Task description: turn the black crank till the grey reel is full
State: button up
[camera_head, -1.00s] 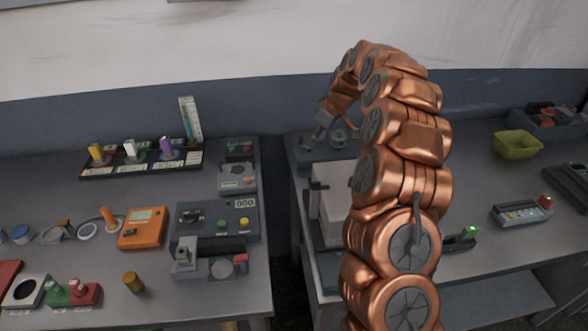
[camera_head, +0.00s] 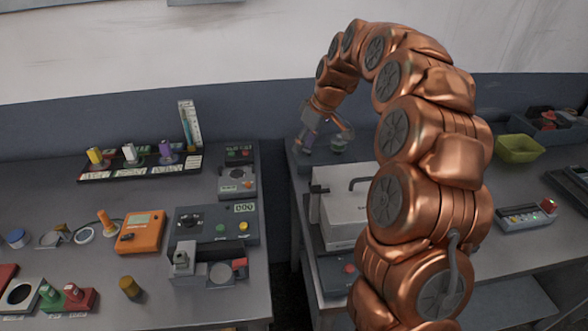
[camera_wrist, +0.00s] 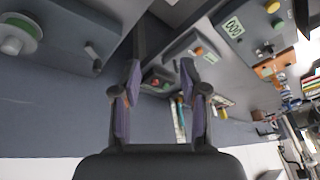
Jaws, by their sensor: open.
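My gripper (camera_head: 327,140) is open and empty at the back left of the right bench, over or beside a dark grey unit. In the wrist view its two fingers (camera_wrist: 161,80) stand wide apart with nothing between them. The unit (camera_wrist: 60,35) shows at the upper left of the wrist view. It bears a round reel with a green rim and a grey hub (camera_wrist: 17,38). A small dark lever-like part, perhaps the crank (camera_wrist: 93,54), sticks out near its other end, apart from the fingers. How full the reel is, I cannot tell.
A light grey box with a handle (camera_head: 345,210) stands in front of the unit. A yellow-green bin (camera_head: 518,148) is farther right. The left bench bears an orange meter (camera_head: 140,232) and a counter panel (camera_head: 215,223). A gap separates the benches.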

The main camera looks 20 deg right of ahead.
jog(key=s+a+r+m+g, duration=0.1)
jog(key=s+a, duration=0.6)
jog(key=s, duration=0.4)
jog(key=shift+s+r, duration=0.15)
jog(key=shift+r, duration=0.05)
jog(key=shift+d, duration=0.1)
jog(key=shift+c, duration=0.4)
